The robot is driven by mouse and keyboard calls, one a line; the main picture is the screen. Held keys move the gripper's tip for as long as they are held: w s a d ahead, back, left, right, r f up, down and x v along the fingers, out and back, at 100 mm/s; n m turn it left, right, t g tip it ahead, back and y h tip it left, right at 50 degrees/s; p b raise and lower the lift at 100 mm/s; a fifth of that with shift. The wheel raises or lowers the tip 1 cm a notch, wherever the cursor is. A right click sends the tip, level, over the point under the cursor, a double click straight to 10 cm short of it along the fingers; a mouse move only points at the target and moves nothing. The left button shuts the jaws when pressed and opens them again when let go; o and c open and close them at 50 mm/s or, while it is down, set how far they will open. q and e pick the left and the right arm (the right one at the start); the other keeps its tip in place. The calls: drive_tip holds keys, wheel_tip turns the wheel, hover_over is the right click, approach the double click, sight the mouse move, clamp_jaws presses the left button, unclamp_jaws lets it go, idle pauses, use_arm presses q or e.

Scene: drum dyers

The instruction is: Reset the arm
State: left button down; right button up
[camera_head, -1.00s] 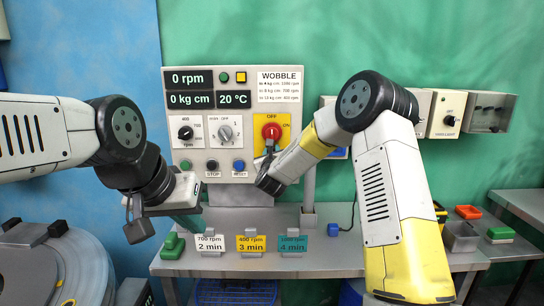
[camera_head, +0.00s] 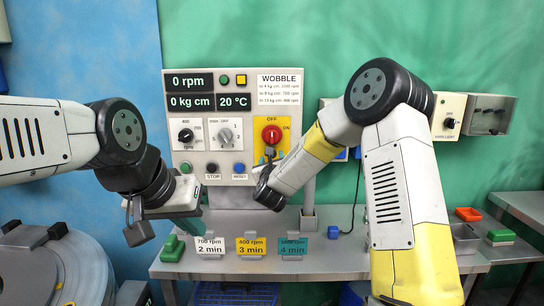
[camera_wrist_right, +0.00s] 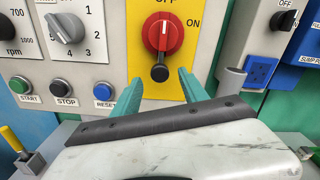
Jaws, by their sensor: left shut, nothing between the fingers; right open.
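My left gripper (camera_head: 190,220) hangs at the left in front of the bench, apart from the control panel. Its teal fingers are shut and empty, and partly hidden by its white body. My right arm reaches down to the panel's lower right, its dark wrist (camera_head: 268,192) below the red switch (camera_head: 271,134); its fingers are hidden in the head view. In the right wrist view my right gripper (camera_wrist_right: 160,90) shows two spread teal fingers with nothing between them, just below and in front of the red switch (camera_wrist_right: 162,34) on its yellow plate.
The panel (camera_head: 200,137) shows 0 rpm, 0 kg cm and 20 °C. Labelled cards, including a yellow one (camera_head: 251,246), stand on the metal bench (camera_head: 330,262). A green block (camera_head: 173,248) stands at left, a blue block (camera_head: 333,232) at middle. A large round drum (camera_head: 60,265) is at lower left.

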drive_tip(key=shift+s, duration=0.85)
drive_tip(key=s+d+r+n+g+y, duration=0.25)
drive_tip(key=s+n, duration=0.35)
drive_tip(key=n, duration=0.3)
drive_tip(key=s+d+r+n+g+y, duration=0.1)
drive_tip(key=s+r+n+g+y, duration=0.2)
drive_tip(key=s+n, duration=0.5)
drive_tip(key=s+d+f+n+g+h, duration=0.1)
drive_tip(key=s+d+n+g, duration=0.1)
drive_tip(key=s+n, duration=0.3)
drive_tip(key=s+d+f+n+g+h, duration=0.1)
drive_tip(key=s+d+n, duration=0.4)
drive_tip(key=s, duration=0.7)
drive_tip(key=s+d+f+n+g+h, duration=0.1)
drive_tip(key=s+d+n+g, duration=0.2)
drive_tip(key=s+n, duration=0.3)
drive_tip(key=s+d, duration=0.1)
drive_tip(key=s, duration=0.1)
drive_tip(key=shift+s, duration=0.35)
drive_tip(key=shift+a, duration=0.1)
